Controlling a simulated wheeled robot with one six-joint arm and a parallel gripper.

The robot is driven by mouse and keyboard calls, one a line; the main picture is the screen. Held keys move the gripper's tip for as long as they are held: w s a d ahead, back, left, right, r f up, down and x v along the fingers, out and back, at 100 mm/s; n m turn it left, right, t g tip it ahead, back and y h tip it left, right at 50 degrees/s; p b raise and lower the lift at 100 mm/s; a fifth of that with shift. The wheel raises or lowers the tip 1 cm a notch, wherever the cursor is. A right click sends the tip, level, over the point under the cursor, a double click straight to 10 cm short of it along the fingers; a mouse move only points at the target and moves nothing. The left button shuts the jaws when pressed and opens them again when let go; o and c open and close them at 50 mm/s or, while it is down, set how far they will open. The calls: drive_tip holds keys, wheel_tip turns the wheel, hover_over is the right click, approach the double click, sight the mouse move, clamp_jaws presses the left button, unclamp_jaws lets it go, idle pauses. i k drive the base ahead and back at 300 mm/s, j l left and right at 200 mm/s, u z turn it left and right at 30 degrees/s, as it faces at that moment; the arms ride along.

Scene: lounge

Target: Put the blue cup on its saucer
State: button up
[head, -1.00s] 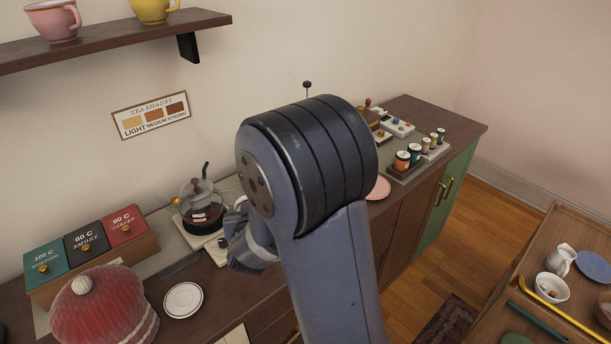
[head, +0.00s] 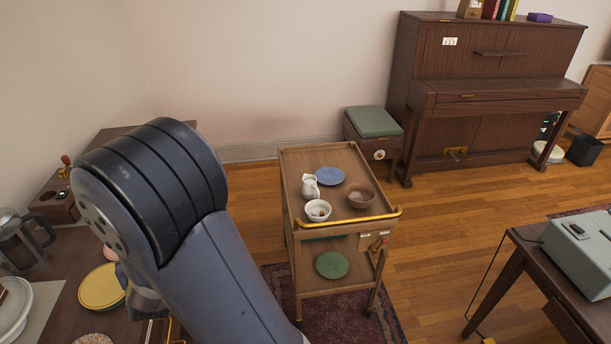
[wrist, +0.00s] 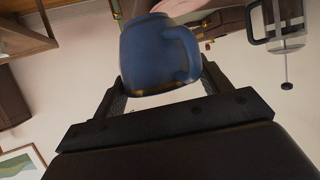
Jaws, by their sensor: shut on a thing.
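The blue cup (wrist: 155,55) is in the wrist view, between the two fingers of my gripper (wrist: 163,82), which is shut on it. Its handle shows on the right side. In the head view my arm hides the cup and most of the gripper. A blue saucer (head: 329,176) lies bare on the top of a wooden trolley (head: 292,165), near its back. The gripper is well to the left of the trolley, over the side of the counter.
A white jug (head: 310,188), a white bowl (head: 318,210) and a brown bowl (head: 360,195) stand close around the saucer. The trolley has a yellow handle (head: 368,217). A green plate (head: 332,264) is on its lower shelf. A yellow plate (head: 101,287) sits on the counter.

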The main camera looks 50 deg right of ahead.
sight(330, 177)
drive_tip(key=l+z, duration=0.15)
drive_tip(key=z, duration=0.3)
drive_tip(key=i+l+z, duration=0.1)
drive_tip(key=z, duration=0.35)
drive_tip(key=i+z, duration=0.15)
drive_tip(key=z, duration=0.25)
drive_tip(key=i+l, duration=0.2)
drive_tip(key=i, duration=0.25)
drive_tip(key=i+l, duration=0.2)
drive_tip(key=i, duration=0.2)
